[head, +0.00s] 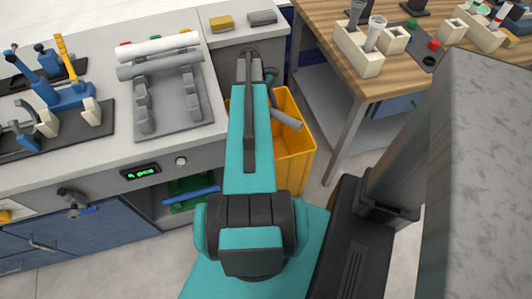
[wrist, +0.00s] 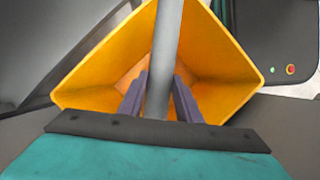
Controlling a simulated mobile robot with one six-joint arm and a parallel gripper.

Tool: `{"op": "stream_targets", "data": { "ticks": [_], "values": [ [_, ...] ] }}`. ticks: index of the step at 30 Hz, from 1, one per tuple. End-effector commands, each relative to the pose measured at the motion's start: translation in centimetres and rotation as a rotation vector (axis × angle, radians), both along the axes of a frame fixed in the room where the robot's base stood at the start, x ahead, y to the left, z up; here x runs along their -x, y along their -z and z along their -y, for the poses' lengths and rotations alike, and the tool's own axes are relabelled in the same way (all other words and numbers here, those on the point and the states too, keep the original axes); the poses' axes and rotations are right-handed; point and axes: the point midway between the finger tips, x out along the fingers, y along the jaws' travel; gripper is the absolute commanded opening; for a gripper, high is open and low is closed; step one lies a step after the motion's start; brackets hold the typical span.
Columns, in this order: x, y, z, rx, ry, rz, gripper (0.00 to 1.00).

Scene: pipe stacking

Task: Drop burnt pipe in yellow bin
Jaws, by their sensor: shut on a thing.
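A grey pipe (wrist: 164,45) is held between the two fingers of my gripper (wrist: 160,90) in the wrist view. The yellow bin (wrist: 222,65) opens below the fingers and the pipe. In the head view, the bin (head: 294,150) stands on the floor between the counter and the wooden table, partly hidden by my arm. Part of the grey pipe (head: 286,117) shows to the right of my arm, over the bin's opening. My arm hides most of the gripper in the head view.
A grey rack (head: 172,112) on the counter at left bears a white pipe (head: 158,47) and a grey pipe (head: 160,64). The wooden table (head: 402,78) stands close to the right of the bin. Bare floor shows in front of the counter.

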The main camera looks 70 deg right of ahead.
Motion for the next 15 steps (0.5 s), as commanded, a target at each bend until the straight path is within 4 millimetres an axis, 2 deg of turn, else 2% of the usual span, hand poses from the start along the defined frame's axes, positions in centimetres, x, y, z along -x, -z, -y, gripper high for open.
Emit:
{"op": "stream_targets", "data": {
  "ticks": [8, 15],
  "values": [
    [0.0, 1.5, 0.0, -0.001, 0.001, 0.000, 0.06],
    [0.1, 3.7, 0.0, -0.001, 0.001, -0.001, 0.06]
  ]
}}
